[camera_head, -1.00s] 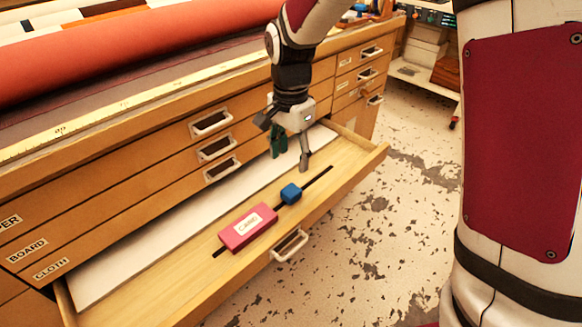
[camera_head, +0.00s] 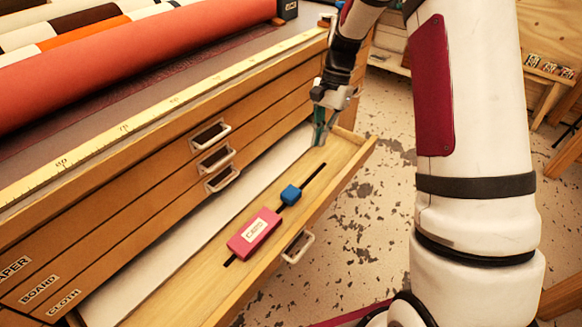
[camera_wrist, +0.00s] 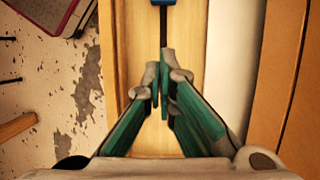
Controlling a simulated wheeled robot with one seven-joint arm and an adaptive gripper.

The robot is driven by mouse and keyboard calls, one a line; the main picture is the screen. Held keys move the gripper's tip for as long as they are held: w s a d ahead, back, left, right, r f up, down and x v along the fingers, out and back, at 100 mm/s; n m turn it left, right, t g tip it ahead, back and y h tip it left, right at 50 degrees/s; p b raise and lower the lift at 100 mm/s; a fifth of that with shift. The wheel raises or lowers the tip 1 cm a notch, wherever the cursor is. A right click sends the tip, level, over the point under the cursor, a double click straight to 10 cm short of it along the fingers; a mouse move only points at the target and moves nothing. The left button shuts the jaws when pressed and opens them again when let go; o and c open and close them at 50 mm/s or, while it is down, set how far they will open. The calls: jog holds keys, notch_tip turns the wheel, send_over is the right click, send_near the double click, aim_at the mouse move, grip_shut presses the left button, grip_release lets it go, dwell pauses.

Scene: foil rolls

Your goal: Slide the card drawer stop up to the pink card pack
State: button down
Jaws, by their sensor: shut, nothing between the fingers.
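The pink card pack (camera_head: 254,234) lies in the open drawer over a dark slot (camera_head: 316,174). The blue stop (camera_head: 290,194) sits on the slot just up and right of the pack, with a short gap between them. In the wrist view, the stop (camera_wrist: 163,2) is cut off at the top edge, and the pack is out of view. My gripper (camera_head: 319,142) is shut and empty, past the slot's far end on the side of the stop away from the pack. In the wrist view, my fingertips (camera_wrist: 160,88) meet over the slot line, apart from the stop.
The drawer front has a handle (camera_head: 298,246). A white sheet (camera_head: 200,230) lies along the drawer's inner side. Closed drawers and a ruler-edged top with fabric rolls (camera_head: 150,52) rise behind. Speckled floor (camera_head: 350,235) is open in front.

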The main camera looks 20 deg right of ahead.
aim_at(295, 191)
jog(key=shift+y, duration=0.4)
jog(key=x, duration=0.3)
jog(key=d+b+x, duration=0.1)
jog(key=x, duration=0.2)
jog(key=b+x, duration=0.1)
jog(key=x, duration=0.2)
jog(key=shift+w+d+f, duration=0.1)
jog(key=shift+d+f, duration=0.05)
jog(key=shift+f, duration=0.5)
jog(key=s+a, duration=0.1)
jog(key=s+a+b, duration=0.1)
jog(key=shift+a, duration=0.3)
jog(key=shift+s+a, duration=0.2)
jog(key=shift+a, duration=0.15)
jog(key=shift+s+a+p, duration=0.25)
jog(key=shift+s+a, duration=0.4)
jog(key=shift+a, duration=0.25)
jog(key=shift+s+a+p, duration=0.2)
jog(key=shift+s+a, duration=0.5)
jog(key=shift+a, duration=0.2)
